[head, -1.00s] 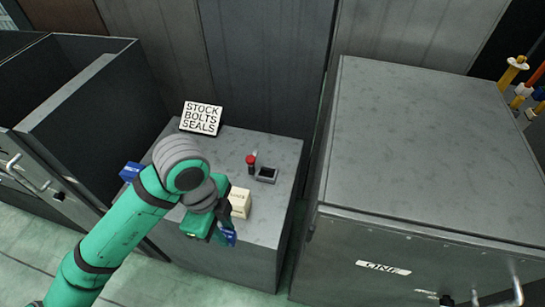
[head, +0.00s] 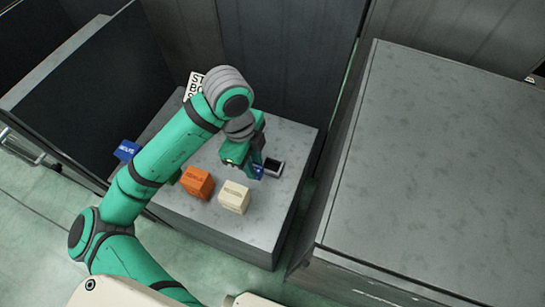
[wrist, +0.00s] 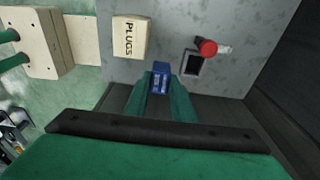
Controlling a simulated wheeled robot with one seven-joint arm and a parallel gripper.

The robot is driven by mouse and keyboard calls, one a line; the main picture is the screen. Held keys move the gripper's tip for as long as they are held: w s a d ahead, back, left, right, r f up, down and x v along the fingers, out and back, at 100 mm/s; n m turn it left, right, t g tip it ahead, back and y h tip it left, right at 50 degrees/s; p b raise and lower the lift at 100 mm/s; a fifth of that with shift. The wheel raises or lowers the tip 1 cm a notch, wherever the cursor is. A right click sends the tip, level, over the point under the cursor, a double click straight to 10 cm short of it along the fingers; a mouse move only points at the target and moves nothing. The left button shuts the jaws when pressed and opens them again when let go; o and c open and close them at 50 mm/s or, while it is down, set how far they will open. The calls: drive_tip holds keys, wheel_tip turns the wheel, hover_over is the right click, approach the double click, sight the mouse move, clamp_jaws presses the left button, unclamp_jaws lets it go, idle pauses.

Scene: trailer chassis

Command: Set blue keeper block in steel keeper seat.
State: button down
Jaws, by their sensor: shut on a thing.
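The blue keeper block (head: 258,172) is between the fingers of my gripper (head: 256,165), which is shut on it. In the wrist view the block (wrist: 161,76) sticks out past the fingertips (wrist: 160,90). The steel keeper seat (head: 275,167) is a small square frame with a dark recess on the grey cabinet top. In the head view it lies just right of the block. In the wrist view the seat (wrist: 192,63) is ahead and right of the block, apart from it. The block's height above the top is hard to tell.
On the cabinet top (head: 285,140) stand an orange box (head: 197,183) and a cream PLUGS box (head: 235,197). A red-capped item (wrist: 207,47) is beside the seat in the wrist view. A blue box (head: 127,150) and a sign (head: 193,84) are farther left. A larger cabinet (head: 440,160) stands right.

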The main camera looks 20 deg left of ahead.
drive_tip(key=w+f, duration=0.2)
drive_tip(key=w+d+f, duration=0.1)
drive_tip(key=w+f, duration=0.4)
drive_tip(key=w, duration=0.1)
drive_tip(key=shift+w+d+f, duration=0.25)
drive_tip(key=shift+d, duration=0.1)
drive_tip(key=shift+w+f, duration=0.1)
drive_tip(key=shift+f, duration=1.5)
drive_tip(key=shift+f, duration=0.1)
drive_tip(key=shift+f, duration=0.2)
